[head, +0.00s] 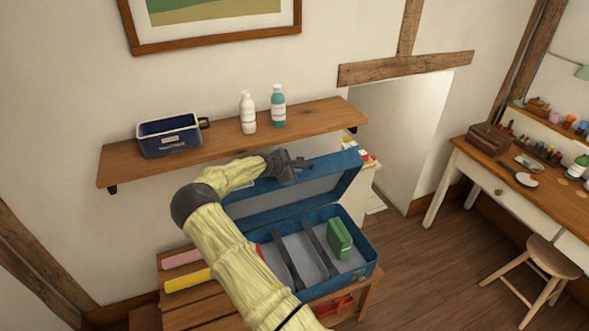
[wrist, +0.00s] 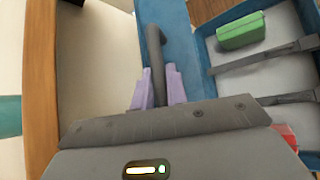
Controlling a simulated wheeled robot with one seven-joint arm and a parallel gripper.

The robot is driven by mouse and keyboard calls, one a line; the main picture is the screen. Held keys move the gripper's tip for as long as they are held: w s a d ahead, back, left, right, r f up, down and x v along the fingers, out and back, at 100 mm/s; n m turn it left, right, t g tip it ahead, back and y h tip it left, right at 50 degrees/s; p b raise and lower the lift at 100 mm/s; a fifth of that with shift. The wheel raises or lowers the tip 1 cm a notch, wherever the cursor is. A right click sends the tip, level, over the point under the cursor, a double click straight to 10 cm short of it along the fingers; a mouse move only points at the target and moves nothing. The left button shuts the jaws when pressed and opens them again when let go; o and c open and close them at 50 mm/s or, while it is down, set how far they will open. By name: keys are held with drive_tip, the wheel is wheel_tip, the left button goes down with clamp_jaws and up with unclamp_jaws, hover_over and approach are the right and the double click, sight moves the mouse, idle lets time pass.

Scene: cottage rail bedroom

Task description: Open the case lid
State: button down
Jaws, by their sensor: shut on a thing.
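The blue case (head: 370,258) stands on a wooden bench. Its lid (head: 350,178) is raised at the back, tilted well up from the base, with its pale grey inner side showing. My gripper (head: 300,166) is at the lid's upper edge. In the wrist view, the purple fingers of my gripper (wrist: 160,88) are shut on the dark handle (wrist: 156,48) beside the lid's blue edge (wrist: 183,45). A green box (head: 339,239) lies in the case between or beside dark straps (head: 320,250). My arm hides the left part of the case.
A wall shelf (head: 225,142) above and behind the lid holds a navy bin (head: 169,135) and two bottles (head: 248,113). Pink and yellow rolls (head: 188,279) lie left of the case. A desk (head: 520,190) and stool (head: 540,262) stand right, with open floor between.

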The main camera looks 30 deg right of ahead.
drive_tip(key=c, duration=1.4)
unclamp_jaws()
drive_tip(key=shift+a+f, duration=0.1)
drive_tip(key=shift+a, duration=0.25)
drive_tip(key=shift+s+d, duration=0.2)
drive_tip(key=shift+d, duration=0.3)
drive_tip(key=shift+a, duration=0.3)
drive_tip(key=b+v, duration=0.4)
drive_tip(key=v, duration=1.3)
drive_tip(key=shift+s, duration=0.15)
drive_tip(key=shift+d, duration=0.1)
